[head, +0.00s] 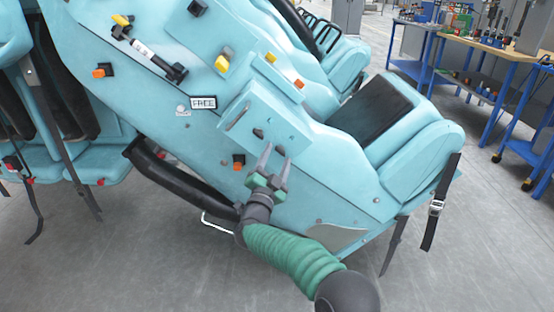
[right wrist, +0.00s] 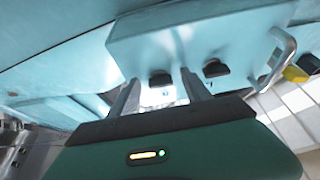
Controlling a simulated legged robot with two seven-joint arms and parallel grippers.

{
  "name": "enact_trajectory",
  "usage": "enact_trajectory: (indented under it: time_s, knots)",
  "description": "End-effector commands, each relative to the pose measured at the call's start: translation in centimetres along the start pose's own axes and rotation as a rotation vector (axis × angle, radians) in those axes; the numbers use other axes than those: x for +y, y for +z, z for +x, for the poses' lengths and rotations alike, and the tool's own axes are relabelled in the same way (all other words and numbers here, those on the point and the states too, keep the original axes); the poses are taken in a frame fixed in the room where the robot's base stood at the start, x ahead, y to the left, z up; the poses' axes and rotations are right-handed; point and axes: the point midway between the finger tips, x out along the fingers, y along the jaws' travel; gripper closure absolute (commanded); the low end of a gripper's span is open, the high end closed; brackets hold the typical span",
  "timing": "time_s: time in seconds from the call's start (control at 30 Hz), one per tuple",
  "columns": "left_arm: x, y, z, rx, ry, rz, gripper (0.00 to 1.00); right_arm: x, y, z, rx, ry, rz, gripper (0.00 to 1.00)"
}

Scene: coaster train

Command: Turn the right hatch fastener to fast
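The light-blue hatch box (head: 268,112) sits on the train's side panel, with two small black fasteners along its lower edge. The left fastener (head: 258,133) is clear of my gripper; the right fastener (head: 281,150) is by my fingertips. My right gripper (head: 272,154) is open and empty just below the hatch, fingers pointing up at it. In the right wrist view, one black fastener (right wrist: 160,79) shows between the open fingers, seemingly the right one; the other (right wrist: 214,68) lies outside them. No contact can be made out. My left gripper is not in view.
A metal handle (head: 238,116) is on the hatch's left. A FREE label (head: 203,103) and an orange-and-black knob (head: 239,161) are on the panel nearby. A black tube (head: 180,180) runs below. Train seats stand at right; blue workbenches (head: 490,50) are behind.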

Motion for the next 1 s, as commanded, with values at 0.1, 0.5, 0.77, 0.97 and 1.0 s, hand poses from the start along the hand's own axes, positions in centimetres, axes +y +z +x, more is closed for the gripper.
enact_trajectory:
  time_s: [0.1,0.5,0.77,0.97,1.0]
  knots:
    - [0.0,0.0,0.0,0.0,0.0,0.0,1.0,0.0,-0.1,0.0,0.002,0.0,0.0,0.44]
    - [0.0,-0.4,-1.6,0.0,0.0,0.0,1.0,-0.5,-0.3,-4.4,-0.002,-0.002,-0.002,0.44]
    - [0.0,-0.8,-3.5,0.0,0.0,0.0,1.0,-0.4,-0.1,-12.1,-0.004,-0.002,-0.003,0.44]
    - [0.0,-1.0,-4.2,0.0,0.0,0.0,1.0,-0.1,0.1,-15.9,0.0,-0.001,-0.002,0.44]
    - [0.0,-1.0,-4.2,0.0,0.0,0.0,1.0,-0.1,0.1,-16.3,0.0,-0.001,-0.001,0.44]
